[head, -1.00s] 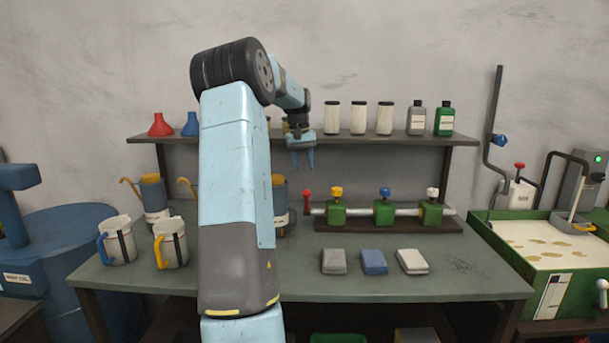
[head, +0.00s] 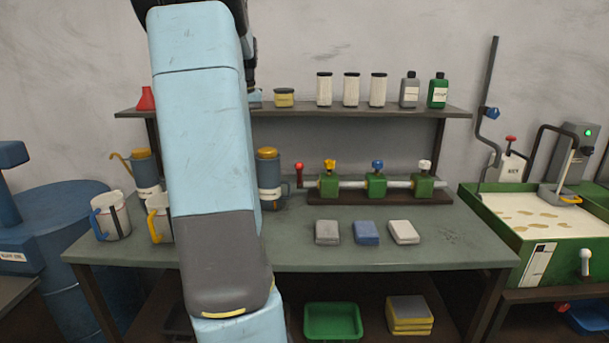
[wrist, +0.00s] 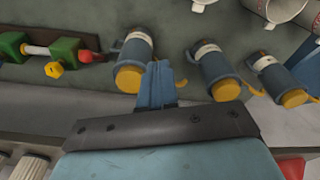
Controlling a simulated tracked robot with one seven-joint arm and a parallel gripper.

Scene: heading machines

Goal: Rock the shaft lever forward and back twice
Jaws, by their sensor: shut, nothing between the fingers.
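The shaft lever (head: 299,170), with a red knob, stands roughly upright at the left end of a metal shaft (head: 350,184). The shaft runs through green blocks with yellow, blue and white knobs. In the wrist view the red lever end (wrist: 88,56) lies left of my gripper (wrist: 158,70). My gripper's blue fingers are together, with nothing between them. They appear over a blue can with a yellow top (wrist: 130,77), apart from the lever. In the head view my arm hides most of the gripper.
More blue cans (wrist: 220,86) and white jugs (head: 110,216) are close by on the bench (head: 290,250). A shelf (head: 300,111) with bottles and canisters runs behind. Grey, blue and white blocks (head: 366,232) lie before the shaft. The bench's right front is clear.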

